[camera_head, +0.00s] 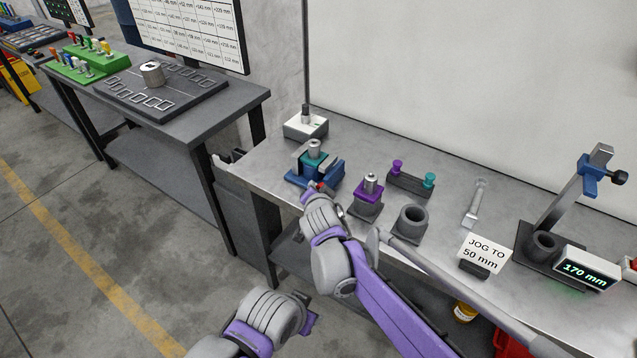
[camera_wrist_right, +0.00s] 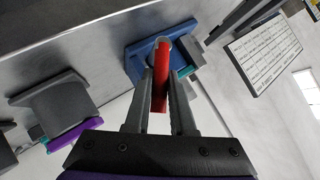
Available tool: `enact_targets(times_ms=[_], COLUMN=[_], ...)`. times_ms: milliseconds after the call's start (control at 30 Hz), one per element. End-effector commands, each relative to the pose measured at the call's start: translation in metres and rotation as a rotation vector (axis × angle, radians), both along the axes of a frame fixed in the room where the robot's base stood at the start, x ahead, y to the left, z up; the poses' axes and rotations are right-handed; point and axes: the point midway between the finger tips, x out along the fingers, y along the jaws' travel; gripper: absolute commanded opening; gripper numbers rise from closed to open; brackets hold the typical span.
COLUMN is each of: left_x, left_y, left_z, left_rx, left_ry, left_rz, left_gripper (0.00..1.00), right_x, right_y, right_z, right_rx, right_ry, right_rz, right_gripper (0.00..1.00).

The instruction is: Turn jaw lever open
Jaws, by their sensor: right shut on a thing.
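A blue vise (camera_head: 300,180) with teal jaws stands at the left part of the workbench (camera_head: 370,140). A metal cylinder (camera_head: 314,147) is upright between its jaws. A red lever (camera_head: 332,189) sticks out at the vise's near side. My right gripper (camera_head: 322,188) reaches it from the front, mostly hidden behind its own wrist. In the right wrist view the red lever (camera_wrist_right: 161,68) lies between the two fingers of my right gripper (camera_wrist_right: 162,88), which are shut on it. The blue vise body (camera_wrist_right: 136,58) is behind it.
A purple holder (camera_head: 368,196) with a metal cylinder and a grey cup (camera_head: 410,222) stand right of the vise. Behind them is a rack (camera_head: 410,182) with purple and teal knobs. A white box (camera_head: 305,125) stands behind the vise. A gauge stand (camera_head: 560,200) is far right.

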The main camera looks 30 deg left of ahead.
Motion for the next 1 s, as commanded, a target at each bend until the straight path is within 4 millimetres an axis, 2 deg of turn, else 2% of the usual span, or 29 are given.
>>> enact_targets(times_ms=[33, 100, 400, 700, 1000], left_x=[0.002, 0.003, 0.008, 0.011, 0.012], left_y=[0.000, 0.000, 0.000, 0.000, 0.000], left_z=[0.010, 0.017, 0.038, 0.049, 0.053], left_rx=[0.000, 0.000, 0.000, 0.000, 0.000], left_ry=[-0.004, -0.007, -0.016, -0.022, -0.024], left_rz=[0.000, 0.000, 0.000, 0.000, 0.000], left_gripper=[0.50, 0.50, 0.50, 0.50, 0.50], right_x=[0.000, 0.001, 0.002, 0.002, 0.003], right_y=[0.005, 0.008, 0.019, 0.028, 0.031], right_z=[0.008, 0.009, 0.011, 0.011, 0.010], right_rx=[-0.043, -0.109, -0.377, -0.566, -0.650], right_ry=[0.000, 0.005, 0.026, 0.041, 0.049], right_rz=[0.004, 0.005, 0.003, 0.003, 0.003], right_gripper=[0.00, 0.00, 0.00, 0.00, 0.00])
